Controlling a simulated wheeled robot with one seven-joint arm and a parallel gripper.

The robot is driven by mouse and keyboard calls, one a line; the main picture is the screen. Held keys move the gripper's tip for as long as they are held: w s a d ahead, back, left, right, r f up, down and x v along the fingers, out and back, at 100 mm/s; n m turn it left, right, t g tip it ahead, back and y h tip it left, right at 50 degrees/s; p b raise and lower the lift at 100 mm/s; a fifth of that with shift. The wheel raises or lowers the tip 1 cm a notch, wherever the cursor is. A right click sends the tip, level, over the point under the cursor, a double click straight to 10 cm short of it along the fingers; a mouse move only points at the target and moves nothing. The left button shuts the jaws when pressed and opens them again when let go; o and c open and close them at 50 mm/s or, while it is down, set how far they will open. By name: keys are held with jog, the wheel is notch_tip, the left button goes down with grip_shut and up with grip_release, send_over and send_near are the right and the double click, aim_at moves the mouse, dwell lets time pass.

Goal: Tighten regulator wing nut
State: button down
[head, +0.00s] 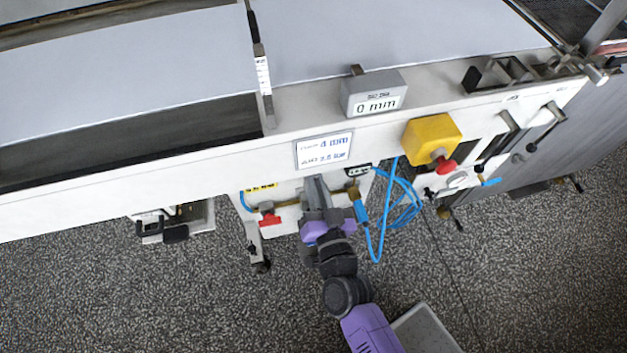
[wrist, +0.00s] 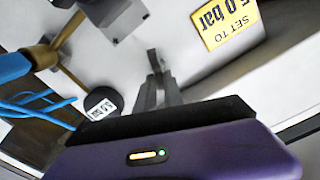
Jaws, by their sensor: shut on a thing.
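My gripper (head: 315,190) reaches up to the regulator area under the machine's front panel. In the wrist view the gripper's fingers (wrist: 155,82) are closed together on a small grey piece (wrist: 153,58), which looks like the wing nut. The fingers hide most of it, and in the head view my arm covers it. A grey regulator block (wrist: 115,12) is at the top left of the wrist view, joined to a brass fitting (wrist: 40,55) with a blue hose. A round dark gauge (wrist: 102,103) with a white label sits left of the fingers.
A yellow label (wrist: 226,22) marked "SET TO" and "bar" is on the white panel. A red valve handle (head: 269,219) is left of my gripper. Looped blue hoses (head: 400,205) hang to the right. A yellow box with a red button (head: 432,139) is above right.

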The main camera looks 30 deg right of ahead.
jog(key=shift+s+d+f+m+b, duration=0.1)
jog(key=shift+f+m+b, duration=0.25)
jog(key=shift+m, duration=1.85)
jog(key=shift+w+d+f+m+b, duration=0.1)
jog(key=shift+f+m+b, duration=0.25)
jog(key=shift+m, duration=1.85)
jog(key=shift+s+d+f+m+b, duration=0.15)
jog(key=shift+m+b, duration=0.25)
jog(key=shift+m, duration=1.8)
jog(key=shift+a, duration=0.1)
jog(key=c, duration=1.5)
grip_release()
